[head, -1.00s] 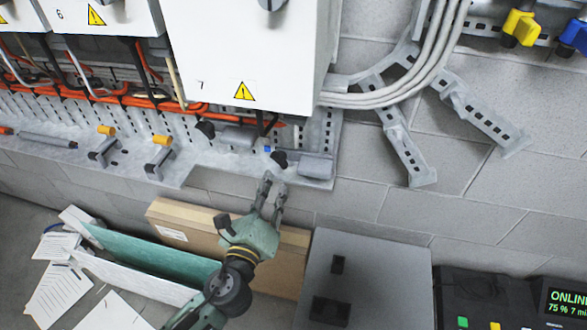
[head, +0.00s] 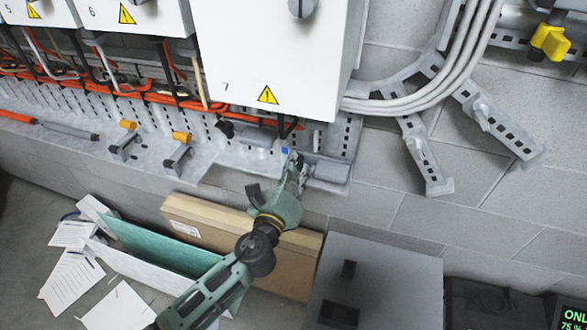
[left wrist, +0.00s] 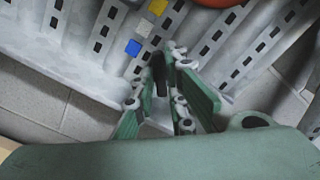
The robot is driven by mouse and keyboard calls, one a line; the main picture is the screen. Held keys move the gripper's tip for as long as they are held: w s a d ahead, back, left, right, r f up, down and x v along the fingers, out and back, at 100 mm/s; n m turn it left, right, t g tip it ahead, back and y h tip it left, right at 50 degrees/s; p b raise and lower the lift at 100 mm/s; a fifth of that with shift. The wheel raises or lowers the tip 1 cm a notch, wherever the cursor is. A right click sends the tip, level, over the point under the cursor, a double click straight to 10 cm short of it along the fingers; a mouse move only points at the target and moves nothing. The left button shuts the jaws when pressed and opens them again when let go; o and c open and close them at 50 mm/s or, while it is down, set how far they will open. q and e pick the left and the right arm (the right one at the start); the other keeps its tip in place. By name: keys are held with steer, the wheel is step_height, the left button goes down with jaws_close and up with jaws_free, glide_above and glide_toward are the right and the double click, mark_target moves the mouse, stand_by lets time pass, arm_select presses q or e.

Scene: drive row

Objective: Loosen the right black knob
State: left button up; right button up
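The right black knob (left wrist: 158,72) is a dark upright piece between the two fingertips of my left gripper (left wrist: 160,82) in the left wrist view. The fingers lie close on either side of it and appear shut on it. In the head view my left gripper (head: 297,170) reaches up to the lower right end of the metal rail and mostly hides this knob. Another black knob (head: 225,128) stands further left under cabinet 7. My right gripper is not in view.
White cabinet 7 (head: 270,60) hangs just above. A blue marker (left wrist: 133,47) is close to the fingers. Orange-topped clamps (head: 181,137) stand on the rail to the left. A cardboard box (head: 200,225) and a grey box (head: 385,270) are below.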

arm_select(q)
jaws_close()
